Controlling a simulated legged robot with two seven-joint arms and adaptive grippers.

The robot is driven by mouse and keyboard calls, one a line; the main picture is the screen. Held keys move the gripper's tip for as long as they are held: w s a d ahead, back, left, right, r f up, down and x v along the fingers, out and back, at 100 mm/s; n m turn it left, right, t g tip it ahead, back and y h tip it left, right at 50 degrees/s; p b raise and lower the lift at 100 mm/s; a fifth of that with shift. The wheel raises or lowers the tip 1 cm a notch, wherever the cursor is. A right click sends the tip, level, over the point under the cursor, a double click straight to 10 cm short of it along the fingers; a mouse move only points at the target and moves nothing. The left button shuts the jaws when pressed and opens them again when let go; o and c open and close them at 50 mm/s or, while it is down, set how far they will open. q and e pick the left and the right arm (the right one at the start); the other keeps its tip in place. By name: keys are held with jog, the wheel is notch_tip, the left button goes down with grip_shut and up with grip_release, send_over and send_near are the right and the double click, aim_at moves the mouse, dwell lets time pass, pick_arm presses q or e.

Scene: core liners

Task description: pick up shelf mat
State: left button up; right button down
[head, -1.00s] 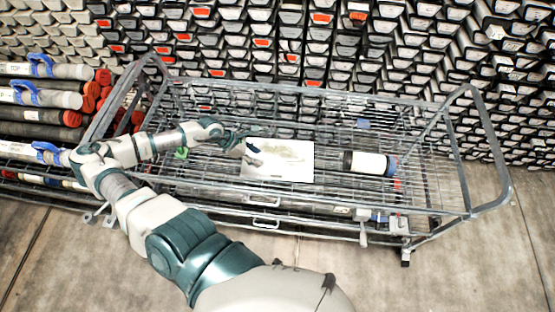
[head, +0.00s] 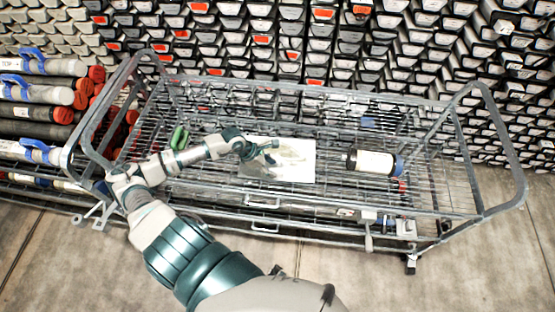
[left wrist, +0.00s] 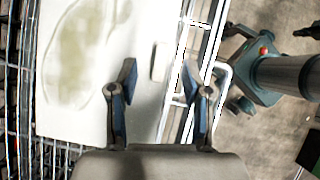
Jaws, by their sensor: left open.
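The shelf mat (head: 299,164) is a pale flat sheet with a faint brownish-green patch. It lies on the wire shelf of a metal cart, left of its middle. My left gripper (head: 270,153) is open over the left part of the mat in the head view and hides some of it. In the left wrist view the mat (left wrist: 75,100) fills the left and middle, and its edge runs between the two blue-padded fingers (left wrist: 163,85). I cannot tell whether the fingers touch it. My right gripper is in neither view.
The wire cart (head: 440,200) has raised rails and tall end frames around the shelf. A white-labelled cylinder (head: 374,162) lies right of the mat, and a green item (head: 179,137) left of it. Stacked trays fill the back; tubes (head: 40,92) lie at left. Floor is clear in front.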

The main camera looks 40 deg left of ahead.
aim_at(278, 173)
pick_arm(q)
jog(key=shift+p+x, duration=0.4)
jog(key=shift+x, duration=2.35)
jog(key=shift+s+d, duration=0.1)
grip_shut()
